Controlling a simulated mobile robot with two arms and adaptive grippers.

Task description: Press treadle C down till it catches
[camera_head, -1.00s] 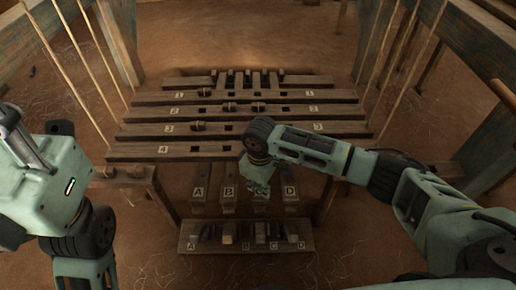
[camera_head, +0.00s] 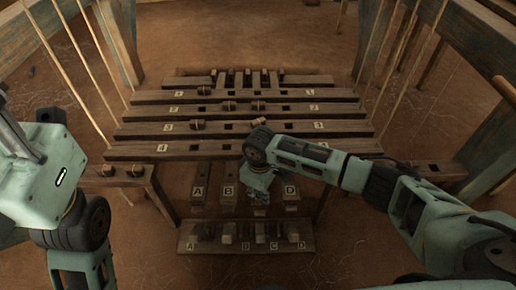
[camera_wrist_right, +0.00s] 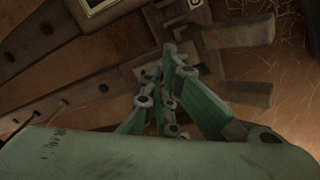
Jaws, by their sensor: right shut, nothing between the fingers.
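Treadles A (camera_head: 199,193), B (camera_head: 228,192) and D (camera_head: 291,192) show as wooden bars with pale letter plates, below the loom's cross beams. Treadle C lies between B and D; my arm and gripper hide its letter plate, and I cannot tell how far down it is. My right gripper (camera_head: 261,208) is shut and empty, pointing down over treadle C's place. Whether it touches the treadle is unclear. In the right wrist view the shut fingers (camera_wrist_right: 170,62) are close to dark wood. My left arm is at the left; its gripper is not in view.
A lettered catch board (camera_head: 190,246) with several upright blocks stands in front of the treadles. Numbered beams (camera_head: 180,149) with pegs lie behind. Wooden posts (camera_head: 160,195) and thin rods flank the loom. The earthen floor in front is clear.

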